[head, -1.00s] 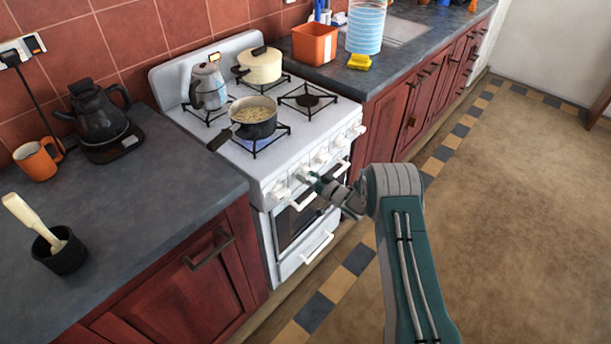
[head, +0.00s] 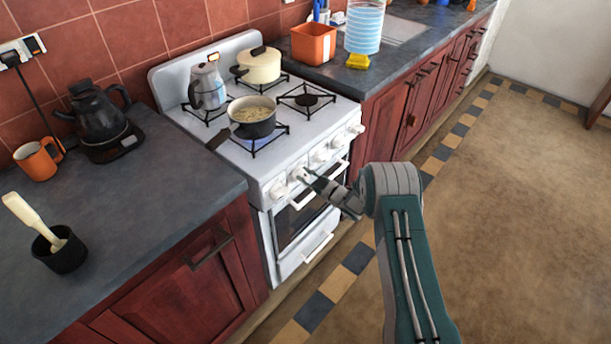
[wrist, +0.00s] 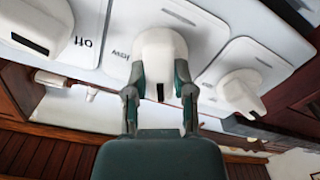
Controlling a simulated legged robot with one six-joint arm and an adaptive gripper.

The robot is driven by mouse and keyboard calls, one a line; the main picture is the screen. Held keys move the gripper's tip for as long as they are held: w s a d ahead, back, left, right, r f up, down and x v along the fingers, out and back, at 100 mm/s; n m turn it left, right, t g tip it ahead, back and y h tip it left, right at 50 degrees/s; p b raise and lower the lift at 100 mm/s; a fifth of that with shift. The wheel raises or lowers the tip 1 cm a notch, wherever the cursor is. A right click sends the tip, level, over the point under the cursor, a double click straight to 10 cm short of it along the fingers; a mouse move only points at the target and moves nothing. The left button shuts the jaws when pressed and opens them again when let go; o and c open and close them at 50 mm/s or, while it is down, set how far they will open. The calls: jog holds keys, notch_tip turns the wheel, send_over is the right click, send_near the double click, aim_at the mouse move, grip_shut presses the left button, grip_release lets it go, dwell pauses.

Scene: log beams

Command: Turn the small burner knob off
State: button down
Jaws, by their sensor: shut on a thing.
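My gripper (wrist: 160,95) is shut on a white burner knob (wrist: 158,48) in the middle of the wrist view, with one finger on each side of it. Another knob (wrist: 40,22) is to the left, by the word "off", and a third knob (wrist: 242,92) is to the right. In the head view my gripper (head: 307,177) is at the stove's front panel, near the left knobs. The white stove (head: 285,165) has a row of knobs. A blue flame (head: 257,140) shows under the front pot (head: 252,117). Which burner the held knob serves cannot be told.
The oven door handle (head: 320,186) runs just below the knobs. A kettle (head: 208,86) and a cream pot (head: 259,66) stand at the back of the stove. Counters flank the stove, and the floor (head: 510,200) to the right is clear.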

jog(key=n, duration=0.4)
jog(key=shift+a+n, duration=0.1)
jog(key=shift+n, duration=0.2)
jog(key=n, duration=0.4)
jog(key=shift+f+n, duration=0.1)
jog(key=shift+n, duration=0.3)
jog(key=shift+a, duration=0.1)
jog(key=shift+c, duration=2.3)
grip_release()
jog(key=shift+f, duration=0.1)
jog(key=shift+a, duration=0.2)
